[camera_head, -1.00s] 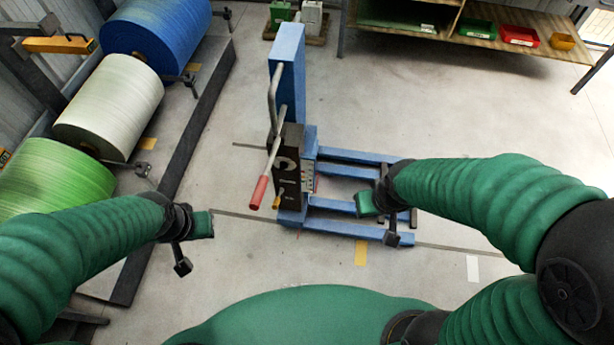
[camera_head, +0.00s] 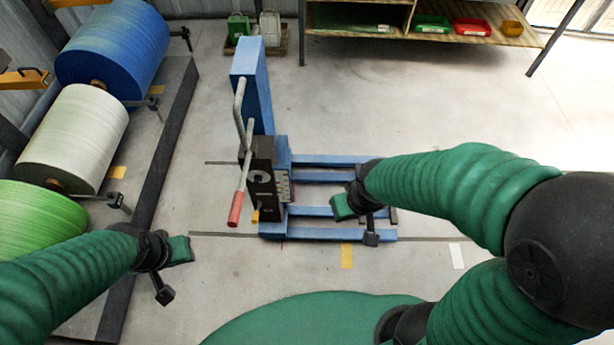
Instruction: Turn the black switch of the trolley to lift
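The blue trolley (camera_head: 250,85) stands on the floor at the middle, its mast upright and its forks pointing right. A black control box (camera_head: 262,175) sits on its front, with a grey lever that ends in a red grip (camera_head: 236,208). A small yellow-orange knob (camera_head: 255,216) shows low beside the box. I cannot make out the black switch itself. My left gripper (camera_head: 172,272) is open and empty, to the left of and nearer than the trolley. My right gripper (camera_head: 358,222) is open and empty, over the forks to the right of the box. Neither visibly touches the trolley.
Blue (camera_head: 113,45), white (camera_head: 75,138) and green (camera_head: 40,215) rolls lie on a dark-edged rack at left. A shelf (camera_head: 480,38) with green, red and yellow bins stands at back right. Small green and white machines stand behind the trolley. The floor at right is clear.

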